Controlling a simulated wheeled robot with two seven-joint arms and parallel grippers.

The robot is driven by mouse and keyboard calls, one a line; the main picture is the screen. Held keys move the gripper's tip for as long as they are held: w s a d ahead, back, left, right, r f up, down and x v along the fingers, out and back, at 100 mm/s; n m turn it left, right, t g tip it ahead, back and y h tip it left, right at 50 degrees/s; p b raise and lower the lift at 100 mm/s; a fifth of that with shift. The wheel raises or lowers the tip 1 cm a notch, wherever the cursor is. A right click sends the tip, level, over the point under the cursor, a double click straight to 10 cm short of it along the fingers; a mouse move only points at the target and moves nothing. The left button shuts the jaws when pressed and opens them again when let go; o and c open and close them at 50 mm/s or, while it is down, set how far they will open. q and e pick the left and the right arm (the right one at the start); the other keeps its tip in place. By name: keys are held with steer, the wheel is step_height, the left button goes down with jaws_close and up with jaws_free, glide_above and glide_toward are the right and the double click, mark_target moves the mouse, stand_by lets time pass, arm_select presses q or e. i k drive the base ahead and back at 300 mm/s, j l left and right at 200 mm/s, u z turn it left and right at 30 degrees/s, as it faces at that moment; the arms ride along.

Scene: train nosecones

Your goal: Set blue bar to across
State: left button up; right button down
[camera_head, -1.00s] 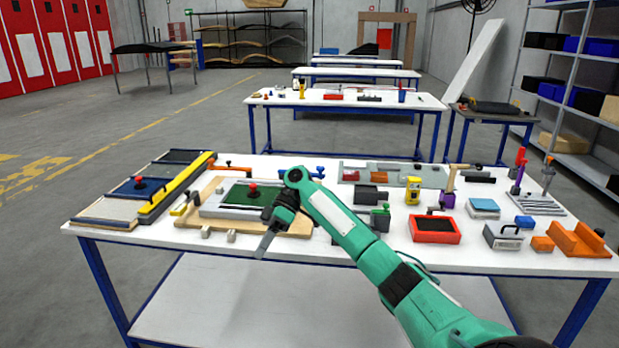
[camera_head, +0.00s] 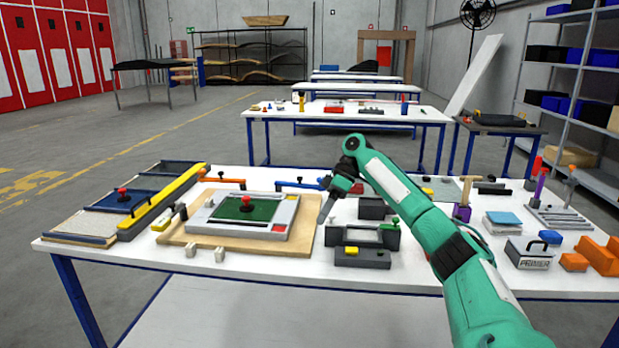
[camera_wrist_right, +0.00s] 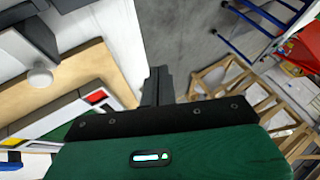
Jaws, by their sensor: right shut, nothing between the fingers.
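The blue bar (camera_head: 300,184) is small and low, at the back of the white table, behind the right corner of the wooden board. In the head view it runs roughly left to right; its mounting is too small to make out. My right gripper (camera_head: 324,211) is shut and empty, pointing down just right of the wooden board, in front of and to the right of the blue bar, apart from it. Its dark fingers (camera_wrist_right: 155,88) are together in the right wrist view. My left gripper is not in view.
An orange bar (camera_head: 222,181) is left of the blue one. The wooden board (camera_head: 175,238) carries a grey frame with a green plate and red knob (camera_head: 247,204). A grey and yellow block (camera_head: 350,257) and dark clamps crowd the right. The table's front strip is mostly clear.

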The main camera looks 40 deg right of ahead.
mark_target(302, 186)
steer(key=i+l, duration=0.3)
steer(key=l, duration=0.15)
steer(key=i+l, duration=0.3)
steer(key=l, duration=0.15)
steer(key=i+l, duration=0.3)
steer(key=l, duration=0.15)
steer(key=i+l, duration=0.3)
steer(key=l, duration=0.15)
